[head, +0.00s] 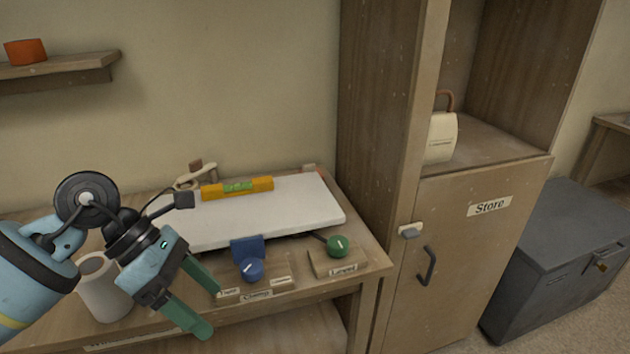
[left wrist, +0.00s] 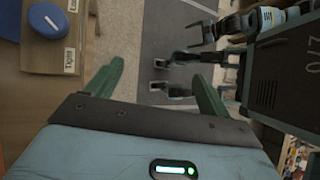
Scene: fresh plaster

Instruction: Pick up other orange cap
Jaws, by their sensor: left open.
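One orange cap-like round piece (head: 25,52) sits on the wall shelf at the upper left in the head view. I cannot be sure that it is a cap, and no other clear orange cap shows. My left gripper (head: 210,311) is open and empty over the front edge of the workbench, its green fingers apart and pointing down to the right. It is well below and right of the orange piece.
The workbench (head: 372,262) holds a white board (head: 290,210) with a yellow-orange spirit level (head: 262,185), a blue knob (head: 251,268), a green knob (head: 338,246) and a pale cup (head: 103,287). The wall shelf (head: 60,68) has free room. A tall cabinet (head: 455,270) stands right.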

